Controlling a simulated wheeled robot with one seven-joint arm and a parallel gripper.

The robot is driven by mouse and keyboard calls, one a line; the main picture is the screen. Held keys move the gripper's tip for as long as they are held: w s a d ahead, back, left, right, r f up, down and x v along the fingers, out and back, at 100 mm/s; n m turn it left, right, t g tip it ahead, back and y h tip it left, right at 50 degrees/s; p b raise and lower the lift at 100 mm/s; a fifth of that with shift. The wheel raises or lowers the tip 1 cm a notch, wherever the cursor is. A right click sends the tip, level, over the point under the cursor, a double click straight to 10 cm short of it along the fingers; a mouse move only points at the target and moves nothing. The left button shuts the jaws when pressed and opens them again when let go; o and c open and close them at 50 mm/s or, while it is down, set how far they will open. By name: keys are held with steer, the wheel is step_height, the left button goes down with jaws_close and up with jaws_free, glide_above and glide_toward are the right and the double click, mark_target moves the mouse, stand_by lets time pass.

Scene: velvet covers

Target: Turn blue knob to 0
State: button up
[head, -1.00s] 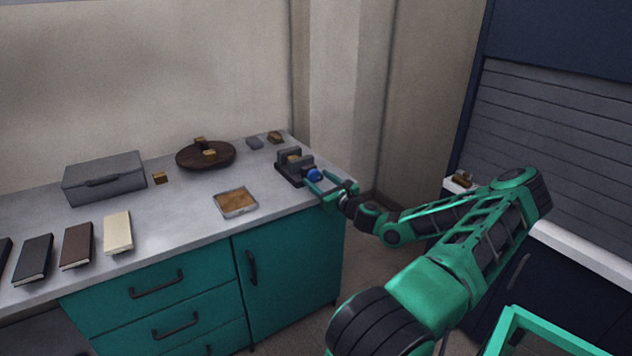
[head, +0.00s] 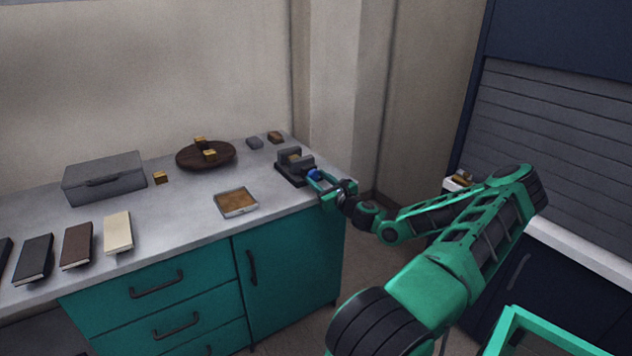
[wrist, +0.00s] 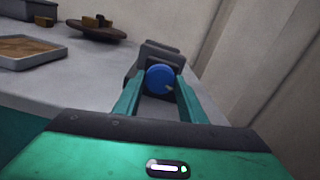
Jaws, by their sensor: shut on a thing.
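The blue knob (wrist: 160,78) is on the near face of a dark grey device (head: 292,163) at the right end of the counter. In the wrist view a small light mark shows at the knob's lower right. My gripper (wrist: 158,92) is shut on the knob, one green finger at each side. In the head view the knob (head: 313,174) is partly hidden by my gripper (head: 321,182). Any scale or digits around the knob are too small to read.
The grey counter (head: 180,225) holds a framed tray (head: 236,203), a round dark wooden board (head: 206,156), a grey case (head: 104,178) and several book-like slabs at the left. A navy cabinet with a shutter (head: 560,140) stands to the right.

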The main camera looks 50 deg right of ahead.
steer(key=n, duration=0.4)
steer(key=shift+a+n, duration=0.1)
steer(key=shift+n, duration=0.2)
steer(key=n, duration=0.5)
steer(key=shift+n, duration=0.3)
steer(key=n, duration=1)
steer(key=shift+f, duration=0.15)
steer(key=shift+a, duration=0.1)
steer(key=o, duration=1.1)
steer(key=shift+c, duration=0.2)
steer(key=shift+d, duration=0.2)
steer(key=shift+s, duration=0.1)
